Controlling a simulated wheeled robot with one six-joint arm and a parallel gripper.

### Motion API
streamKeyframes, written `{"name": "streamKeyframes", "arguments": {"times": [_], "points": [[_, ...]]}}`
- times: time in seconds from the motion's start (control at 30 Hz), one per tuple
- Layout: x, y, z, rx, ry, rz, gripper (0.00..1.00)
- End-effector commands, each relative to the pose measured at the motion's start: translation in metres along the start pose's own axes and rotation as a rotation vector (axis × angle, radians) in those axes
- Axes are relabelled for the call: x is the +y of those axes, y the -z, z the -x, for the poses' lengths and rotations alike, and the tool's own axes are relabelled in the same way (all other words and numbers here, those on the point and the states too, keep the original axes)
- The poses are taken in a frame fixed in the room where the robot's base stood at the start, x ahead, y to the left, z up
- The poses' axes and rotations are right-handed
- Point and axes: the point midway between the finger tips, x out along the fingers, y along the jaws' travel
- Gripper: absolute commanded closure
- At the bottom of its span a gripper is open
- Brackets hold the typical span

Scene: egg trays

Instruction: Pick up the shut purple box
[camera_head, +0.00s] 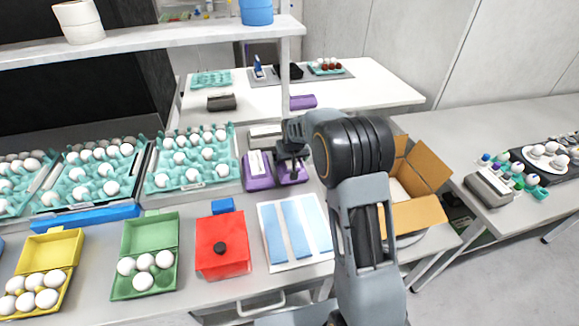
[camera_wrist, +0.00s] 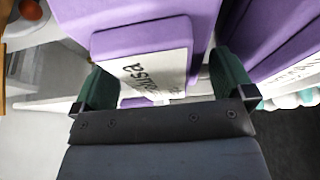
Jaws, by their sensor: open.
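Two shut purple boxes stand side by side on the near table, the left one (camera_head: 258,178) with a white label and the right one (camera_head: 293,176) partly hidden under my gripper (camera_head: 291,158). In the wrist view, a purple box (camera_wrist: 150,18) with a white printed label lies ahead of and between the fingers of my gripper (camera_wrist: 163,78). The gripper is open, with one dark green finger on each side of this box. Whether the fingers touch it is unclear. The other purple box (camera_wrist: 282,38) is beyond the right finger.
Egg trays (camera_head: 190,183) stand left of the purple boxes, and a grey box (camera_head: 265,133) is behind them. An open cardboard box (camera_head: 427,165) is right of my arm. A red box (camera_head: 222,262) stands in front. Another purple box (camera_head: 303,102) is on the back table.

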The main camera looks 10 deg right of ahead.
Motion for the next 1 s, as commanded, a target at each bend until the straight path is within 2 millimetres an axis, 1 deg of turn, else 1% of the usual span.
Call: {"name": "streamKeyframes", "arguments": {"times": [0.37,0.6,0.87,1.0], "points": [[0.0,-0.0003,-0.0009,0.0,0.0,0.0,0.0],[0.0,-0.0003,-0.0009,0.0,0.0,0.0,0.22],[0.0,0.0009,0.0006,0.003,0.0,0.0,0.22],[0.0,0.0029,0.0056,0.003,0.0,0.0,0.22]]}}
